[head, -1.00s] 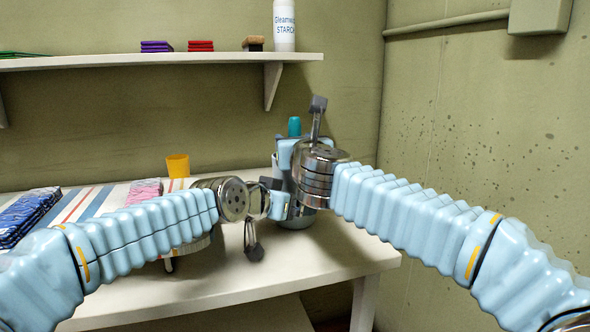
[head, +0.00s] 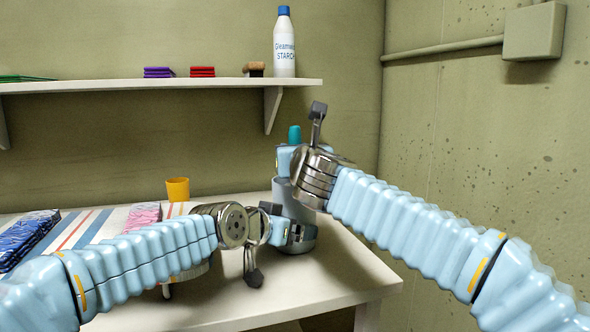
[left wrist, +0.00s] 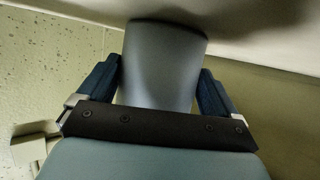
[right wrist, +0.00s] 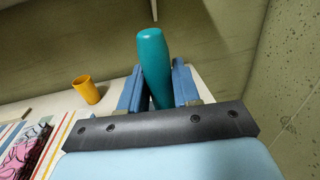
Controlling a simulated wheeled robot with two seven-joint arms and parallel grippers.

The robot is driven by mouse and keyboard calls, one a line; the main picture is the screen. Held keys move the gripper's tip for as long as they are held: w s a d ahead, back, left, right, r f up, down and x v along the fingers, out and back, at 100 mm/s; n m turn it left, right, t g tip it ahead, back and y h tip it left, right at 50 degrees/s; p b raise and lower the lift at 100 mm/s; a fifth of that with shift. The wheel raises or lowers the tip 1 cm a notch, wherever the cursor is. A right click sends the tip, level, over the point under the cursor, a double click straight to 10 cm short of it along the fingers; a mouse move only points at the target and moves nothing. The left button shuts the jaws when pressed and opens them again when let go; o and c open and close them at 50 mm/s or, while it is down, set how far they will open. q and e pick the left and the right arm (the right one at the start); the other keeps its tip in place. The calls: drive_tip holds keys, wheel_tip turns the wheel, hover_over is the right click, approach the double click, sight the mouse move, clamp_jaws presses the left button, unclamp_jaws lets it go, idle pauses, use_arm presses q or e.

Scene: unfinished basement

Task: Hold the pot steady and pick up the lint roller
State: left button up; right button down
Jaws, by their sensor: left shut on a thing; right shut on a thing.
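The grey pot (head: 290,203) stands on the table at the back right, below my right gripper. My left gripper (head: 298,234) is shut on the pot low on its side. In the left wrist view the grey pot (left wrist: 165,62) sits between both fingers. The lint roller's teal handle (head: 295,133) points up above the pot. My right gripper (head: 289,158) is shut on the lint roller. In the right wrist view the teal handle (right wrist: 152,60) stands between the fingers. The roller's lower part is hidden, so I cannot tell whether it is still inside the pot.
An orange cup (head: 178,189) and pink (head: 142,216) and blue (head: 27,238) folded cloths are on the left of the white table (head: 330,270), around a striped cover. A wall shelf (head: 200,86) above holds a starch bottle (head: 284,45), a brush and folded cloths.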

wheel_tip(320, 180, up, 7)
drive_tip(key=shift+f, duration=0.1)
use_arm(q)
drive_tip(key=o, duration=0.7)
drive_tip(key=shift+o, duration=0.2)
